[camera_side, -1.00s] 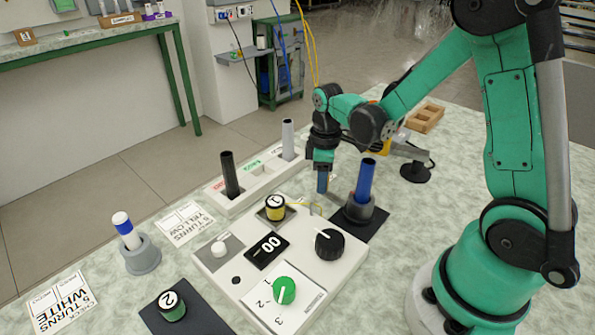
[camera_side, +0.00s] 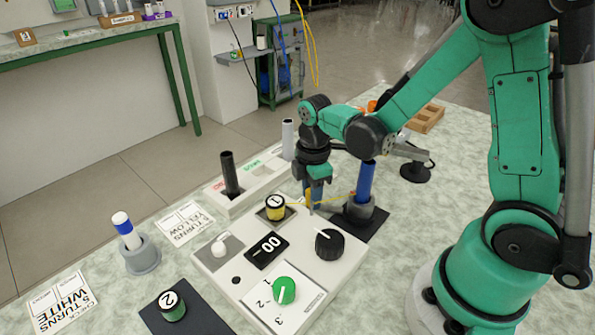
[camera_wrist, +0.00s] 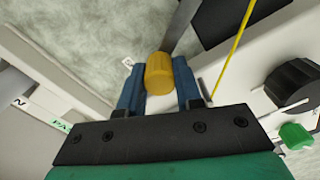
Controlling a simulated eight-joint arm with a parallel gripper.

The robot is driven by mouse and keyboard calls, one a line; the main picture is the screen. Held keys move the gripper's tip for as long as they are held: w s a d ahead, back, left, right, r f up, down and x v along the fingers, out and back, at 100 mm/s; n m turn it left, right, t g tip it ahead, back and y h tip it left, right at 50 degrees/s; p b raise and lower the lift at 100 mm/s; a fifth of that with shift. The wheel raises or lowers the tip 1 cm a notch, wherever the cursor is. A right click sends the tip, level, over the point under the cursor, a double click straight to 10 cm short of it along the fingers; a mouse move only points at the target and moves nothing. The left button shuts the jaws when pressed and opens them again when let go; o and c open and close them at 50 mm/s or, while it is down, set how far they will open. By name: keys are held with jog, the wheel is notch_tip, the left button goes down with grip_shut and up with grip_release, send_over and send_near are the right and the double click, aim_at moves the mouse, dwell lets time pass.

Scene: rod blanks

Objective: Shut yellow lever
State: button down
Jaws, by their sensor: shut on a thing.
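The yellow lever's rounded knob (camera_wrist: 159,74) sits between the two blue fingers of my gripper (camera_wrist: 160,86) in the wrist view, and the fingers are shut on it. A grey bar (camera_wrist: 181,26) shows beyond the knob. In the side view my gripper (camera_side: 314,198) points down at the back edge of the white panel (camera_side: 214,258), left of the blue rod. Only a small yellow bit of the lever (camera_side: 308,195) shows there. The fingers hide most of it.
The blue rod (camera_side: 365,182) stands in a grey holder close to my gripper. A thin yellow wire (camera_wrist: 236,42) runs beside the fingers. The panel carries a black knob (camera_side: 329,244), a green dial (camera_side: 285,290), a counter (camera_side: 267,250) and a yellow-banded spool (camera_side: 275,207).

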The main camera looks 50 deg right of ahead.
dwell(0.3)
jog(key=c, duration=0.6)
grip_release()
